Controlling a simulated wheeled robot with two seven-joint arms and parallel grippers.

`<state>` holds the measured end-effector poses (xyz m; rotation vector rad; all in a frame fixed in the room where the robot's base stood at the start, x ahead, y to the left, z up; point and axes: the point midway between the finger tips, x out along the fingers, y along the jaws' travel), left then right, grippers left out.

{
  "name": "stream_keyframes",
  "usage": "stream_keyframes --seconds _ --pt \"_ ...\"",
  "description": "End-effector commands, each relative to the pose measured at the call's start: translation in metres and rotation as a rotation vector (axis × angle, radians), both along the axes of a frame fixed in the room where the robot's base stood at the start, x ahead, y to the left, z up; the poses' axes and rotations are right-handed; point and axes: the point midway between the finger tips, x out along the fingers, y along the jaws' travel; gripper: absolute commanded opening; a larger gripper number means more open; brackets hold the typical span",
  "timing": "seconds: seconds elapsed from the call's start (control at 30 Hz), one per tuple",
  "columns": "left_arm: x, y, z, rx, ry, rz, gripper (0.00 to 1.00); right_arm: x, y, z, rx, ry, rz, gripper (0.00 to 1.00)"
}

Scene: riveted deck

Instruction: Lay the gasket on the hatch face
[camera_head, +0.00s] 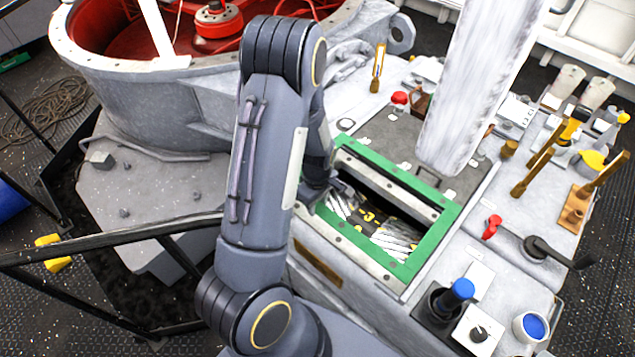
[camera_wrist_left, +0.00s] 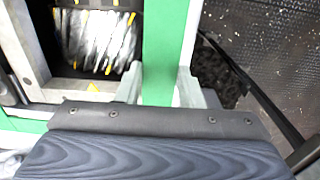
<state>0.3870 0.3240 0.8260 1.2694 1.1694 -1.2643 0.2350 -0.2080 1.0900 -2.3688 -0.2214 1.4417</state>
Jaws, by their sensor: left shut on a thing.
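The gasket is a green rectangular frame (camera_head: 433,243) over the hatch opening in the head view. It also shows as a green strip (camera_wrist_left: 166,45) in the left wrist view. My left gripper (camera_head: 316,196) is at its left corner, partly hidden by my arm. In the wrist view its fingers (camera_wrist_left: 160,88) sit on either side of the green strip, shut on it. The pale metal hatch face (camera_head: 342,243) with bolts shows outside the lower side and inside the upper right side. I cannot tell whether the gasket touches it. My right gripper is out of view.
Cables and yellow-marked parts (camera_head: 368,217) lie inside the opening. A white post-like shape (camera_head: 478,85) hangs above its far side. A black railing (camera_head: 120,247) runs left.

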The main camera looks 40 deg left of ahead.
Motion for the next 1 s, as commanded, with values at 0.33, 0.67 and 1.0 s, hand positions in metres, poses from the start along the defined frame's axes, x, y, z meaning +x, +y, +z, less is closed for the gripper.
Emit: stream_keyframes --seconds 0.33,0.67,1.0 --pt "-0.004 -0.003 0.0 -0.001 -0.002 -0.008 0.16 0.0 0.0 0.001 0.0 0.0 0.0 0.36" --pt "-0.004 -0.003 -0.006 -0.002 -0.004 -0.007 0.16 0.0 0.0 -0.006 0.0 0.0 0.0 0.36" --pt "-0.004 -0.003 -0.031 -0.002 -0.004 -0.007 0.16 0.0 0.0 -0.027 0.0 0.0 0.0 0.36"
